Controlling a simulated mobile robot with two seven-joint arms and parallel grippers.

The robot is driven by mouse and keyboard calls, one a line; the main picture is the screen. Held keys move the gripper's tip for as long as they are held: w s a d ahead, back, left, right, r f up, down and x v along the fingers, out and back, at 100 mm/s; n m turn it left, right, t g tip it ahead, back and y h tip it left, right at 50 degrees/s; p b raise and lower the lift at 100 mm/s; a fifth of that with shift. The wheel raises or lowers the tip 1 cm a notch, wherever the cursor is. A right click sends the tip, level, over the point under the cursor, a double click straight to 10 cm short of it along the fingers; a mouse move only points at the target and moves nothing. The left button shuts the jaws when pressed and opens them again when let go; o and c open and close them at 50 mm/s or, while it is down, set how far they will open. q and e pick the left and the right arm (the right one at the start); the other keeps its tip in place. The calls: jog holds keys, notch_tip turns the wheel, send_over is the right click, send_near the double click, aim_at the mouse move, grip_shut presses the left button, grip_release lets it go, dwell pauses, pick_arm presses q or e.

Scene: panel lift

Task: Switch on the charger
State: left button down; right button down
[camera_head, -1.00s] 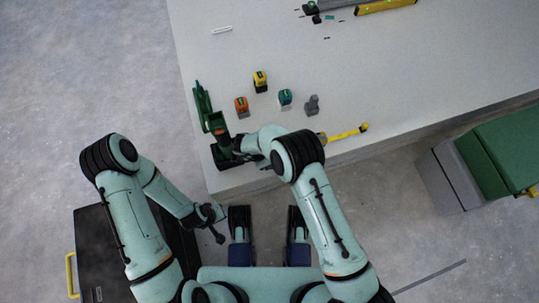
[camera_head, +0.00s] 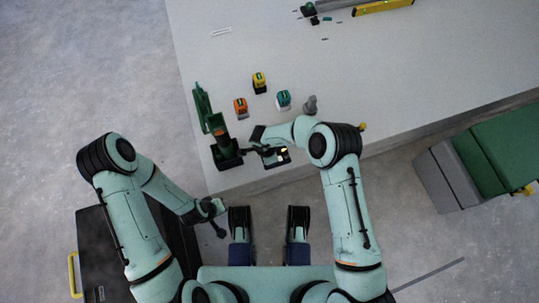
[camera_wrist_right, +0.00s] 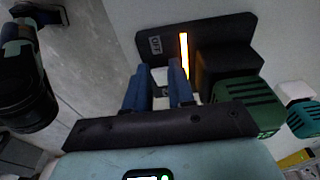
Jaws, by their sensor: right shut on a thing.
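The charger (camera_wrist_right: 205,32) is a dark slab with a glowing orange strip and a small label that seems to read OFF. In the head view the charger (camera_head: 272,161) shows partly below my right forearm, near the table's front edge. My right gripper (camera_wrist_right: 159,77) has its blue fingers at the charger's near edge, close together beside the label and strip. A green slotted block (camera_wrist_right: 243,104) stands against the charger's dark raised part. My left gripper (camera_head: 212,212) hangs off the table's front; its jaws are unclear.
Orange (camera_head: 241,107), yellow (camera_head: 259,82) and teal (camera_head: 283,99) battery-like blocks stand behind, with a grey piece (camera_head: 310,105). A yellow level (camera_head: 384,7) lies far back. The middle of the table (camera_head: 350,70) is clear.

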pick_arm(q)
jog(key=shift+w+r, duration=0.15)
jog(key=shift+w, duration=0.05)
pick_arm(e)
jog(key=shift+d+y, duration=0.1)
jog(key=shift+y, duration=0.4)
jog(key=c, duration=1)
grip_release()
jog(key=shift+o, duration=0.2)
jog(key=shift+r, duration=0.15)
pick_arm(q)
notch_tip(320, 180, up, 5)
jog(key=s+d+p, duration=0.2)
jog(key=p, duration=0.2)
jog(key=shift+d+r+m+h, duration=0.15)
jog(key=shift+d+m+h, duration=0.15)
jog(key=shift+d, duration=0.05)
pick_arm(e)
notch_tip(320, 180, up, 13)
jog(key=shift+s+a, duration=0.15)
jog(key=shift+a, duration=0.2)
